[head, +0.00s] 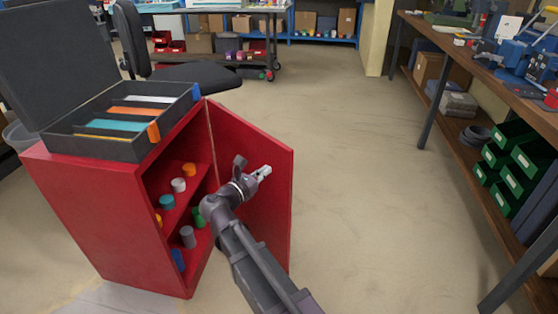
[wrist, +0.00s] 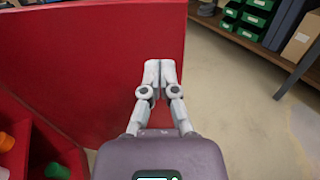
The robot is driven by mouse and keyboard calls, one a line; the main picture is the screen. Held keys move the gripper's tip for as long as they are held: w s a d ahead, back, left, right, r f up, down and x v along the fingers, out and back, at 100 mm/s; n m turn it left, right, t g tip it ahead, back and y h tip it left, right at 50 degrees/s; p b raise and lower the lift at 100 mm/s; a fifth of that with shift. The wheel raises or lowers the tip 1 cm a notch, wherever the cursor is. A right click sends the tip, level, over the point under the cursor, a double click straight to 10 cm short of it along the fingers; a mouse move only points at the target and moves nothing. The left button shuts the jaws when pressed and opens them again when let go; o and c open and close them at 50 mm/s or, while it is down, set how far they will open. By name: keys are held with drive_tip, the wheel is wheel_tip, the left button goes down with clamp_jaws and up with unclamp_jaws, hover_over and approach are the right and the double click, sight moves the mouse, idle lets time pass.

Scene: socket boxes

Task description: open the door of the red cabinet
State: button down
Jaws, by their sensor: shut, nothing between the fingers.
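The red cabinet (head: 100,205) stands at the left in the head view. Its door (head: 262,165) stands wide open on the right side, and the shelves inside show. My gripper (head: 264,171) is in front of the door's inner face, near its upper middle. In the wrist view my gripper (wrist: 160,66) has its fingers together with nothing between them, and the door (wrist: 90,60) fills the area behind and to the left. I cannot tell whether the fingertips touch the door. My arm hides part of the door's lower area.
Several coloured cylinders (head: 178,184) stand on the cabinet's shelves. An open black case (head: 95,148) lies on top of the cabinet. A workbench (head: 480,70) with green bins (head: 505,165) stands at the right. The floor (head: 370,190) between door and bench is clear.

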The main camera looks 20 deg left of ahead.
sight(293, 150)
drive_tip(key=x, duration=1.3)
drive_tip(key=shift+w+f, duration=0.1)
drive_tip(key=shift+w, duration=0.4)
